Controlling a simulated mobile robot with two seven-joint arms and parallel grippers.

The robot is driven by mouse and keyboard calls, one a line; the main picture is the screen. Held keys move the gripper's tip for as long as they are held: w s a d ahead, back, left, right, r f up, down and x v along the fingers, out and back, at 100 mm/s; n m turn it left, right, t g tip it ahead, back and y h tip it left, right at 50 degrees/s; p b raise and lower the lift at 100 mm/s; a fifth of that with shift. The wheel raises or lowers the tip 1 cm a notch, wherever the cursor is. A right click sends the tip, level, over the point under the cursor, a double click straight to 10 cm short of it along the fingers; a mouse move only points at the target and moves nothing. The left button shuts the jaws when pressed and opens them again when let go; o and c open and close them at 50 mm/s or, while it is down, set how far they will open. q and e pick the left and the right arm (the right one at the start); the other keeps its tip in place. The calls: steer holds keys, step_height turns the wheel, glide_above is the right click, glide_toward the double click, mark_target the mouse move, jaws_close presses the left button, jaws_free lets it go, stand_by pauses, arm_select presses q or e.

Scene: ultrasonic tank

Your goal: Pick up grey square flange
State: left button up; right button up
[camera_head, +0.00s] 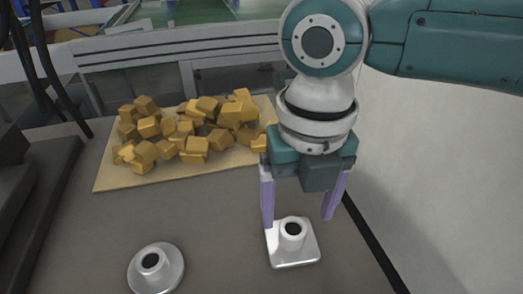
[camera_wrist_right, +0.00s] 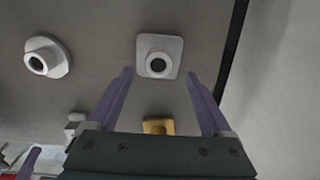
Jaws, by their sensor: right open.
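The grey square flange (camera_head: 292,256) lies flat on the dark surface, its round hub facing up. It also shows in the right wrist view (camera_wrist_right: 159,72), ahead of my fingers. My right gripper (camera_head: 299,220) is open and empty, with its two purple fingers spread above and just behind the flange. In the right wrist view the gripper (camera_wrist_right: 163,82) has its fingertips on either side of the flange's near edge, and I cannot tell their height over it. My left gripper is not seen in the head view.
A round flange (camera_head: 157,268) lies to the left of the square one, with free surface between them. A board (camera_head: 110,180) with a pile of yellow-brown blocks (camera_head: 195,128) lies behind. A pale wall (camera_head: 440,200) stands on the right.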

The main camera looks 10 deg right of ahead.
mark_target(293, 230)
step_height(293, 230, down, 4)
steer(key=shift+w+a+b, duration=0.1)
steer(key=shift+a+b, duration=0.05)
steer(key=shift+b, duration=0.15)
jaws_close()
stand_by(0.5)
steer(key=shift+r, duration=0.1)
